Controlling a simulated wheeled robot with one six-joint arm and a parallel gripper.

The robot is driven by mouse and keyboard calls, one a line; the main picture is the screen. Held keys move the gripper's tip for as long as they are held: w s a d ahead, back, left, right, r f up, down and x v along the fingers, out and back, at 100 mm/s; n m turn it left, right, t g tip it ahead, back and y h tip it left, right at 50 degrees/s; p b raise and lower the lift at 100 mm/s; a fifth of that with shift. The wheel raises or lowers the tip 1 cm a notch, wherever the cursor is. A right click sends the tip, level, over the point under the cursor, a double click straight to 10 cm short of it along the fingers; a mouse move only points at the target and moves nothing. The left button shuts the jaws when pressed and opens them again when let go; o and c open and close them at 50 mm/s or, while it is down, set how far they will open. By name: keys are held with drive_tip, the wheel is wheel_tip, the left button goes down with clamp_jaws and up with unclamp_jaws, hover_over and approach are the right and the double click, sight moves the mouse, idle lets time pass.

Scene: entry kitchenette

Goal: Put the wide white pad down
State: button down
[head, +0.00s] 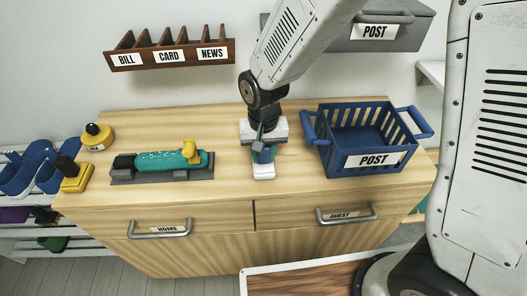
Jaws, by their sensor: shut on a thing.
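My gripper (262,148) points down over the middle of the wooden cabinet top, left of the blue POST basket. It is shut on a small item with a blue upper part and a white pad (264,172) at its lower end. The fingers and wrist hide much of this item. The white part is at or just above the wood; I cannot tell whether it touches.
The blue POST basket (362,137) stands close on the right. A wall rack (170,57) is behind. Wood around my gripper is clear.

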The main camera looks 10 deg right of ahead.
drive_tip(key=shift+f, duration=0.15)
drive_tip(key=c, duration=1.1)
unclamp_jaws()
drive_tip(key=shift+o, duration=0.2)
